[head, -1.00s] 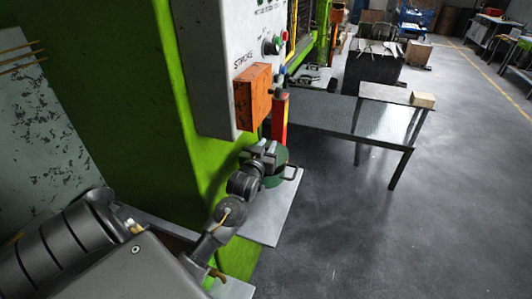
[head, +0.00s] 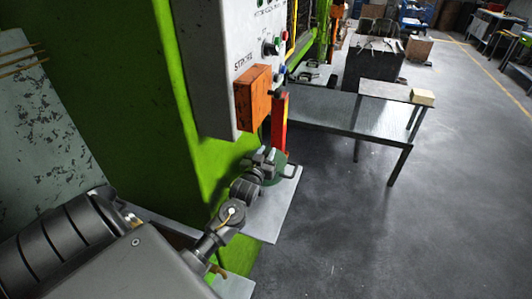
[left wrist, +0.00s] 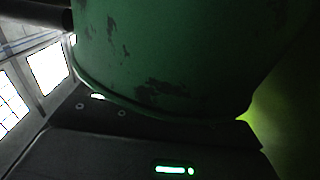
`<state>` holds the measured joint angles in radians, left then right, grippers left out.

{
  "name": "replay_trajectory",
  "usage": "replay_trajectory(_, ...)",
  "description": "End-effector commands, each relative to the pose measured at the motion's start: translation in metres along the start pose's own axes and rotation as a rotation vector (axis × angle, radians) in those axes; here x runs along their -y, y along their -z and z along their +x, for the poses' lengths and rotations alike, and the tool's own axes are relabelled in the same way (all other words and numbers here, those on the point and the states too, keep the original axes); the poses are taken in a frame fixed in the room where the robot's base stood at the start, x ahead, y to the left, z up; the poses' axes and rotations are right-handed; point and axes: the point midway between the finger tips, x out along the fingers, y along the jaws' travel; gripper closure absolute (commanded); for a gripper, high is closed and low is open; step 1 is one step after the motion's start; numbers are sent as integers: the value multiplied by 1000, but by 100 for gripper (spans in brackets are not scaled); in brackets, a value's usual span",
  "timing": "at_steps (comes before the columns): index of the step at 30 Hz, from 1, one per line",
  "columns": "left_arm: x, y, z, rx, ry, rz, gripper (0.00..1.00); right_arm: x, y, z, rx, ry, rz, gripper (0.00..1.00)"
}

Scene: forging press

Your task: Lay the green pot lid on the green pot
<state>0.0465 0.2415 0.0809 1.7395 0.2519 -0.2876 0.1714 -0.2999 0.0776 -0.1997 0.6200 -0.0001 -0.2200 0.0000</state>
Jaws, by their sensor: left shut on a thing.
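The green pot (head: 277,179) stands on a pale grey plate at the foot of the green press, with a dark handle sticking out on its right. My left gripper (head: 265,160) is at the pot's top, shut on the green pot lid, which it largely hides. I cannot tell whether the lid touches the pot rim. In the left wrist view, a large, worn green curved surface (left wrist: 170,60) with a rim fills the upper middle, close to the camera; whether it is pot or lid is unclear. My right gripper is not in view.
An orange box (head: 252,97) on the grey control panel (head: 222,60) overhangs the pot area, with a red post (head: 281,125) just behind the pot. The pale plate (head: 265,222) is bare in front. A metal table (head: 340,112) stands to the right, beside open floor.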

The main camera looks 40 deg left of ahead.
Motion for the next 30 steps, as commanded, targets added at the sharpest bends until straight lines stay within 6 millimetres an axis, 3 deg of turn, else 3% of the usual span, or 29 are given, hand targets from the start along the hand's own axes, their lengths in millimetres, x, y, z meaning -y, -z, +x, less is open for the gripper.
replay_trajectory(1,0,-2,0,0,0,0,100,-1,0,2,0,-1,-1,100)
replay_trajectory(2,0,-3,0,1,0,0,72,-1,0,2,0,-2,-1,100)
replay_trajectory(7,0,-2,0,0,0,0,52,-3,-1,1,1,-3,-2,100)
replay_trajectory(18,0,2,-3,0,-1,0,52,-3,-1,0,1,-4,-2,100)
replay_trajectory(30,0,-1,-82,1,-1,-1,52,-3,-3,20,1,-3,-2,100)
